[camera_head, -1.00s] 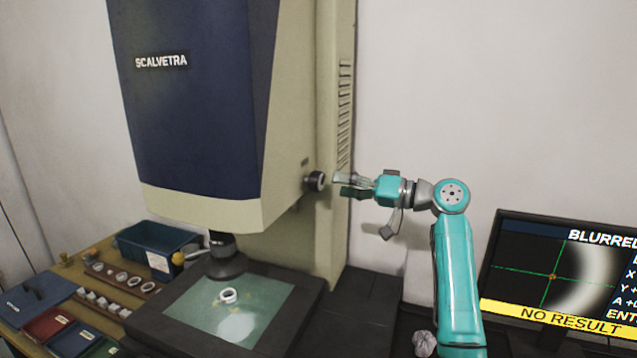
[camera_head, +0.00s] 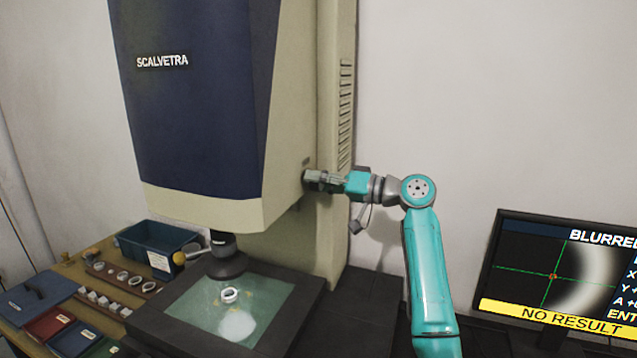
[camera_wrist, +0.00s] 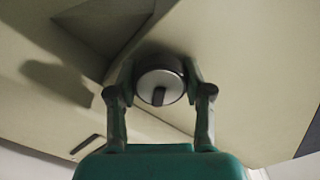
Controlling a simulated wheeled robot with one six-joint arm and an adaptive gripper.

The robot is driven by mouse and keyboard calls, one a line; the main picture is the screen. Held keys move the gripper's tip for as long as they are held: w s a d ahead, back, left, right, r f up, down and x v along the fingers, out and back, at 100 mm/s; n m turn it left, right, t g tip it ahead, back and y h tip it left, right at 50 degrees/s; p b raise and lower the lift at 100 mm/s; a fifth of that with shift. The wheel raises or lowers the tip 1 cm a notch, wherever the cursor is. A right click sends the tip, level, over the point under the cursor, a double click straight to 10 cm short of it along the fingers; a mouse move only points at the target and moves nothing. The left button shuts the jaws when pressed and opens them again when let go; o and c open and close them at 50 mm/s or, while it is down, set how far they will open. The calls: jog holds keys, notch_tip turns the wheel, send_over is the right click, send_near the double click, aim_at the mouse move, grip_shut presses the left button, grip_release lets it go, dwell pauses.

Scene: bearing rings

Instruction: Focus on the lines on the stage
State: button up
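The focus knob (camera_head: 309,178), dark with a pale face, sticks out of the right side of the measuring machine (camera_head: 205,100). In the wrist view the knob (camera_wrist: 160,84) sits between the two fingers of my gripper (camera_wrist: 160,92). The fingers are spread, one on each side of it; whether they touch it I cannot tell. In the head view my gripper (camera_head: 322,179) covers part of the knob. A white ring (camera_head: 229,295) lies on the glass stage (camera_head: 205,312) under the lens (camera_head: 226,262). The monitor (camera_head: 560,275) reads BLURRED and NO RESULT, with a soft pale arc.
Left of the stage are a blue bin (camera_head: 150,240), a rack of rings (camera_head: 120,279), small pale blocks (camera_head: 100,298) and coloured trays (camera_head: 48,325). The wall behind my arm is clear. The monitor stands to the right of my arm.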

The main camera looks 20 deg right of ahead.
jog(key=shift+c, duration=1.3)
jog(key=n, duration=0.4)
jog(key=shift+n, duration=0.4)
jog(key=n, duration=0.5)
jog(key=shift+n, duration=0.3)
jog(key=o, duration=1.2)
jog(key=shift+c, duration=0.2)
